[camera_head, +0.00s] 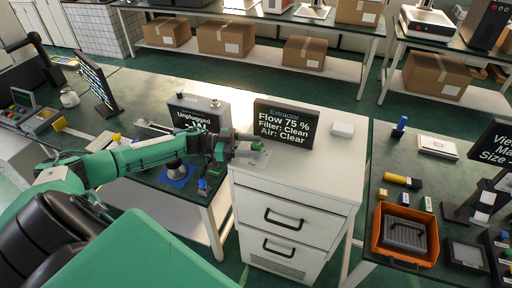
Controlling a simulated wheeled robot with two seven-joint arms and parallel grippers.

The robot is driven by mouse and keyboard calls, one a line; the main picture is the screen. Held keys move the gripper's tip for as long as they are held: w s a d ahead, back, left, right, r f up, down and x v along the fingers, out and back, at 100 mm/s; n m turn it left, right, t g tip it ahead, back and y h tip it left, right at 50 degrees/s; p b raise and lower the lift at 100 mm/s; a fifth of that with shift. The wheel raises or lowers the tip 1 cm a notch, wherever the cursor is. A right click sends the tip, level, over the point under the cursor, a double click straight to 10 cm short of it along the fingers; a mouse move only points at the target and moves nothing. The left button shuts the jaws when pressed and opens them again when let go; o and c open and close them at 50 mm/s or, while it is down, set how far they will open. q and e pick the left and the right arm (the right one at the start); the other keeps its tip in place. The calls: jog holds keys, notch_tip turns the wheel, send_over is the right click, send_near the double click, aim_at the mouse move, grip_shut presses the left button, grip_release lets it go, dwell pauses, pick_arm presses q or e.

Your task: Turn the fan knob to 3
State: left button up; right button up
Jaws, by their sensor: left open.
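The extractor's black display (284,122) reads "Flow 75 %, Filter: Clean, Air: Clear". It stands upright at the back of a white drawer cabinet (296,186). My left arm reaches in from the left, and my left gripper (256,147) is open above the cabinet's left top, just in front of the display's left side. A small grey plate (258,160) lies on the cabinet top below the fingers. I cannot make out the fan knob or its setting; the gripper may cover it. My right gripper is not in view.
A small white box (343,130) sits right of the display. A grey unit marked "Unplugged" (200,113) stands behind my left wrist. An orange tray (377,238) is on the right bench. The cabinet's front top is clear.

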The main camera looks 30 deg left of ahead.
pick_arm(q)
jog(key=b+v, duration=0.3)
jog(key=v, duration=0.9)
jog(key=n+t+y+p, duration=0.3)
jog(key=n+t, duration=0.1)
jog(key=t, duration=0.4)
send_near(256, 147)
jog(key=w+r, duration=0.2)
jog(key=r, duration=0.1)
jog(key=shift+w+d, duration=0.25)
jog(key=shift+d, duration=0.15)
jog(key=s+d+f+n+y+p, duration=0.1)
jog(key=s+d+n+y+p, duration=0.15)
jog(key=s+n+y, duration=0.45)
jog(key=shift+m+t+y, duration=0.3)
jog(key=shift+m+y, duration=0.4)
jog(key=shift+m, duration=0.1)
jog(key=p+x, duration=0.1)
jog(key=x, duration=0.3)
jog(key=p+x, duration=0.1)
jog(key=x, duration=0.4)
jog(key=a+p+x, duration=0.1)
jog(key=x, duration=0.3)
jog(key=shift+w, duration=0.3)
jog(key=shift+w+d+p, duration=0.2)
jog(key=shift+w+p, duration=0.15)
jog(key=shift+w, duration=0.3)
